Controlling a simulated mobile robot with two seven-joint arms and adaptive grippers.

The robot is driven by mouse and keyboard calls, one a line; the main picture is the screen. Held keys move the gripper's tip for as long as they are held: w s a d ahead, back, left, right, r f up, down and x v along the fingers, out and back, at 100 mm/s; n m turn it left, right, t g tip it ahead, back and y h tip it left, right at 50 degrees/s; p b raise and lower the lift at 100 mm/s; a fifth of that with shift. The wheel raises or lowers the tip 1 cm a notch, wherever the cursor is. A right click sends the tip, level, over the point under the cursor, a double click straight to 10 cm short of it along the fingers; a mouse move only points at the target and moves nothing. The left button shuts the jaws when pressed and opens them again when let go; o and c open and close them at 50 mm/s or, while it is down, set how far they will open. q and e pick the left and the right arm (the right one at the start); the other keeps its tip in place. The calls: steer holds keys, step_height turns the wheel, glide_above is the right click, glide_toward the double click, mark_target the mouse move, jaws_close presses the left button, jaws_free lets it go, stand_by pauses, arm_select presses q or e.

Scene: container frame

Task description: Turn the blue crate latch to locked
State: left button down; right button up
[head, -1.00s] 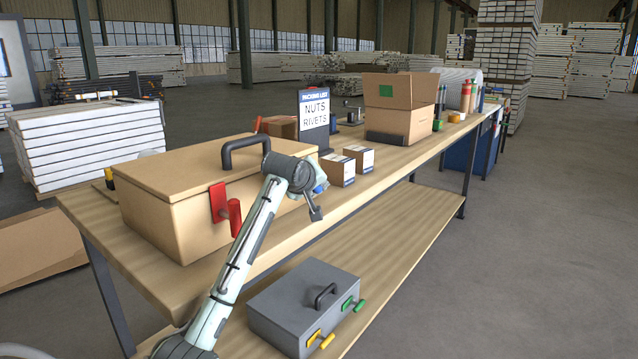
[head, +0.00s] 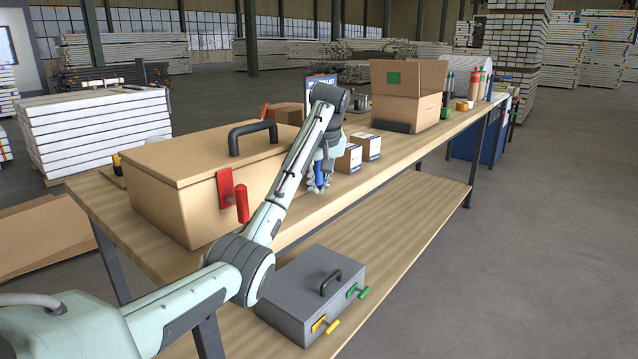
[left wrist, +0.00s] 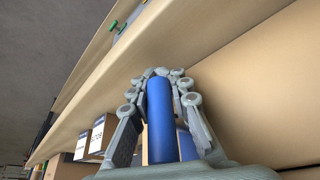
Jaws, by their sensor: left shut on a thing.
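The tan crate (head: 165,207) with a black lid handle stands on the bench, its lid shut. My left gripper (head: 318,186) is at the right end of the crate's front. Its fingers are shut around the blue latch handle (head: 320,173). In the left wrist view, the blue latch handle (left wrist: 160,118) stands as a blue cylinder between the fingers of my left gripper (left wrist: 158,85). Another blue part (left wrist: 187,145), perhaps the latch plate, shows behind it. My arm hides part of the crate front. My right gripper is not in view.
A red latch (head: 241,204) with its handle hanging down is on the crate's left front. Two small boxes (head: 366,147) stand right of my gripper, with a packing list sign (head: 317,82) behind. A grey case (head: 300,290) with yellow and green latches sits on the lower shelf.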

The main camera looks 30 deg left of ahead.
arm_select(q)
steer(key=shift+a+r, duration=0.15)
steer(key=shift+r, duration=0.05)
stand_by(0.4)
steer(key=c, duration=1.4)
jaws_free()
steer(key=shift+c, duration=0.2)
steer(key=shift+f, duration=0.15)
steer(key=v, duration=0.4)
steer(key=shift+w+d, duration=0.25)
steer(key=shift+w, duration=0.05)
steer(key=shift+s+d+r, duration=0.15)
steer(key=shift+s+r, duration=0.1)
steer(key=shift+r, duration=0.1)
steer(key=v, duration=0.7)
steer(key=shift+r, duration=0.1)
